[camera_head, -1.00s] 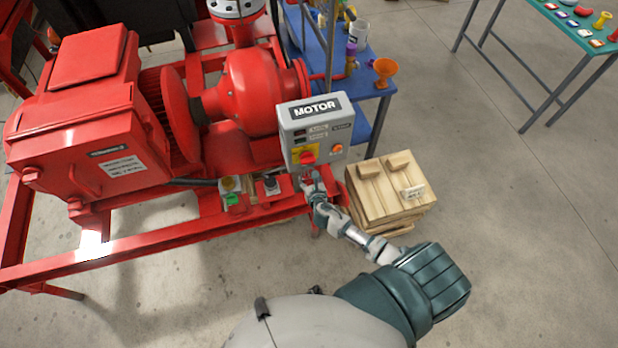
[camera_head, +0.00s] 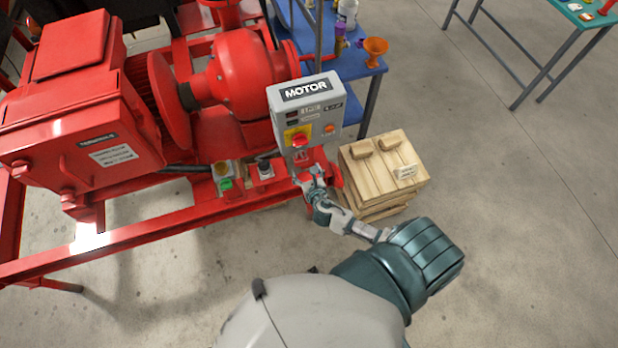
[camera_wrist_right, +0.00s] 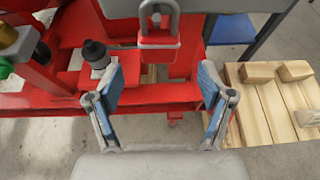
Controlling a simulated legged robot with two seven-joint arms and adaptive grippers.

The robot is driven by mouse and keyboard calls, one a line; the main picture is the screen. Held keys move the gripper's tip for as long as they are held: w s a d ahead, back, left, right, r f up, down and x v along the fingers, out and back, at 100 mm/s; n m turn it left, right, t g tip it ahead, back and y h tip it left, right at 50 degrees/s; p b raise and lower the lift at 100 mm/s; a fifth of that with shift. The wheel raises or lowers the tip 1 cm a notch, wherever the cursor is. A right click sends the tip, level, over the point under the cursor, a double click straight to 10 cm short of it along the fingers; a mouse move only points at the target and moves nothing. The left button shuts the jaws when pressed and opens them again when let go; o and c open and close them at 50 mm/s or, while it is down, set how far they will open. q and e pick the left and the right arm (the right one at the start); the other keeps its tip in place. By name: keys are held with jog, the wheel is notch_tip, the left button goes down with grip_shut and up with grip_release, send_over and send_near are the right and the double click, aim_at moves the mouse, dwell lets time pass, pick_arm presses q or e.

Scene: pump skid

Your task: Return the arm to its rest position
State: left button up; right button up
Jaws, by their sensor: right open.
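My right arm reaches in from the lower right of the head view. Its gripper (camera_head: 307,178) is just below the grey MOTOR control box (camera_head: 306,112). In the right wrist view the gripper (camera_wrist_right: 160,88) is open, its two blue-padded fingers spread with nothing between them. A red padlock (camera_wrist_right: 159,40) with a metal shackle is beyond the fingertips, at the top middle, apart from them. The box has a red knob on a yellow plate (camera_head: 298,137). My left gripper is in neither view.
The red pump skid (camera_head: 130,245) fills the left. A wooden crate (camera_head: 365,180) stands close to the right of my gripper. A blue table (camera_head: 358,66) is behind, and a green-topped table (camera_head: 590,15) stands far right. The floor on the right is clear.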

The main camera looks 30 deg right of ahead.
jog(key=v, duration=0.2)
jog(key=a+v, duration=0.1)
jog(key=v, duration=0.2)
jog(key=shift+r, duration=0.1)
jog(key=shift+d, duration=0.15)
jog(key=s+d+f+m+g+y, duration=0.1)
jog(key=s+f+m+g, duration=0.45)
jog(key=f, duration=0.85)
jog(key=s+d+f+m+g, duration=0.1)
jog(key=s+f+m+g, duration=0.1)
jog(key=s+f+m, duration=0.85)
jog(key=s+a+f+m+g+y, duration=0.1)
jog(key=s+a+f+m+g, duration=0.1)
jog(key=s+f+m, duration=0.5)
jog(key=s+a+f+m+g+y, duration=0.1)
jog(key=s+f+m, duration=0.6)
jog(key=s, duration=0.8)
notch_tip(320, 180, down, 2)
jog(key=shift+a+f+m+g, duration=0.1)
jog(key=shift+a+m+g, duration=0.2)
jog(key=shift+a+g, duration=0.65)
